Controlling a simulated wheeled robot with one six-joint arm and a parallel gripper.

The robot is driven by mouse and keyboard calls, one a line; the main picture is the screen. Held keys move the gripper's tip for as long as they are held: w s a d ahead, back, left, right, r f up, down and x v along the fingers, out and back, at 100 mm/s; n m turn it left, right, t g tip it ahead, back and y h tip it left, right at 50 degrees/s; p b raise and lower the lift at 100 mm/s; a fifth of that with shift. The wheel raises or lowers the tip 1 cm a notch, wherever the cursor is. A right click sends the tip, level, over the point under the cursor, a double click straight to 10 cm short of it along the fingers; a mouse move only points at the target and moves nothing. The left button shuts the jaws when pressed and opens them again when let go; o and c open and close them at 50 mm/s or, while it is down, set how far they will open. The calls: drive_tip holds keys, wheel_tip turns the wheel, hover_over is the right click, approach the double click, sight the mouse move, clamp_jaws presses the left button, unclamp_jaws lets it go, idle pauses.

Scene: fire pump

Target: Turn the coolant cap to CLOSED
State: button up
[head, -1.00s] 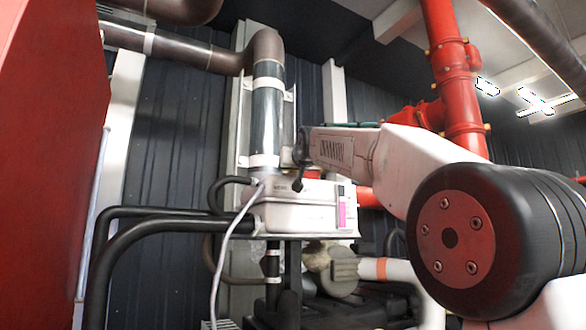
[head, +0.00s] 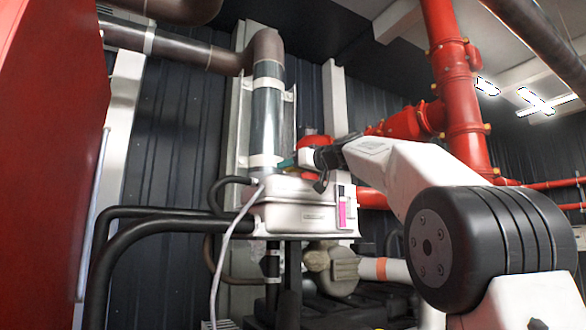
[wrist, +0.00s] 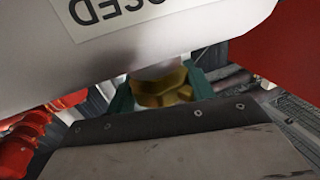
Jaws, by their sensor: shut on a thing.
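The coolant cap (wrist: 160,90) is a brass-yellow, lobed piece in the middle of the wrist view, close to the pale tank (wrist: 180,35). A white label (wrist: 105,12) on the tank, upside down and cut off by the edge, shows the end of "CLOSED". My gripper (wrist: 162,95) has a teal finger on each side of the cap and is shut on it. In the head view, my gripper (head: 288,162) reaches over the top of the silvery tank (head: 290,212). The cap cannot be made out there. The cap's exact turn angle is unclear.
A grey vertical pipe (head: 267,115) stands just behind the tank. Black hoses (head: 150,228) and a thin pale cable (head: 222,255) run at its left. Red pipes (head: 460,105) rise behind my arm. A red panel (head: 45,150) fills the left side.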

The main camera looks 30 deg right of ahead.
drive_tip(key=n+g+y, duration=0.2)
drive_tip(key=y, duration=0.1)
drive_tip(key=n+g+y, duration=0.2)
drive_tip(key=n+y, duration=0.1)
drive_tip(key=y, duration=0.1)
drive_tip(key=shift+f, duration=0.1)
drive_tip(key=shift+n+g+y, duration=0.4)
drive_tip(key=shift+n+y, duration=0.1)
drive_tip(key=o, duration=1)
drive_tip(key=v, duration=0.7)
drive_tip(key=shift+s+d, duration=0.3)
